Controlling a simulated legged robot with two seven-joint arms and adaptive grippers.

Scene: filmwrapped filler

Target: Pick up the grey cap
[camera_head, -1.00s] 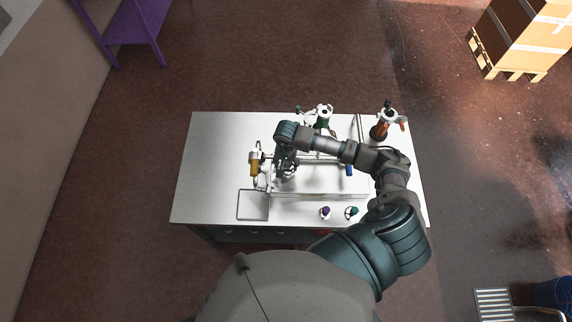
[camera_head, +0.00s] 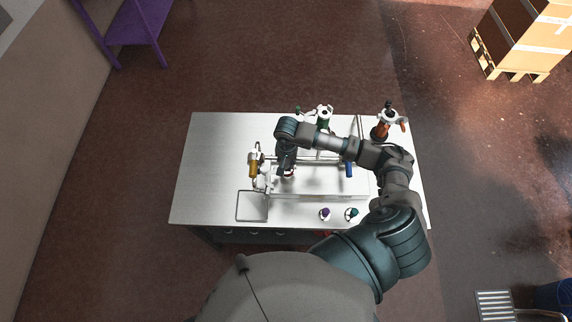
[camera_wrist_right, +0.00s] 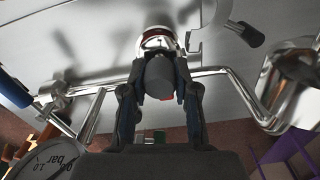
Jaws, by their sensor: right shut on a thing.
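The grey cap (camera_wrist_right: 160,76) is a dark rounded piece between the fingers of my right gripper in the right wrist view. My right gripper (camera_wrist_right: 161,88) is shut on it. Just beyond the cap is a shiny chrome fitting with a reddish-brown inside (camera_wrist_right: 157,38); I cannot tell if the cap touches it. In the head view my right gripper (camera_head: 287,168) points down over the fixture at the middle of the table, and the cap is too hidden to make out there. My left gripper is not in view.
Chrome pipes (camera_wrist_right: 233,80) run close on both sides of the gripper. A round gauge (camera_wrist_right: 50,160) is at lower left. On the table (camera_head: 215,145) are an amber-bodied fitting (camera_head: 254,167), a square tray (camera_head: 239,206), a purple-topped piece (camera_head: 325,213) and a green-topped one (camera_head: 353,213). The table's left part is clear.

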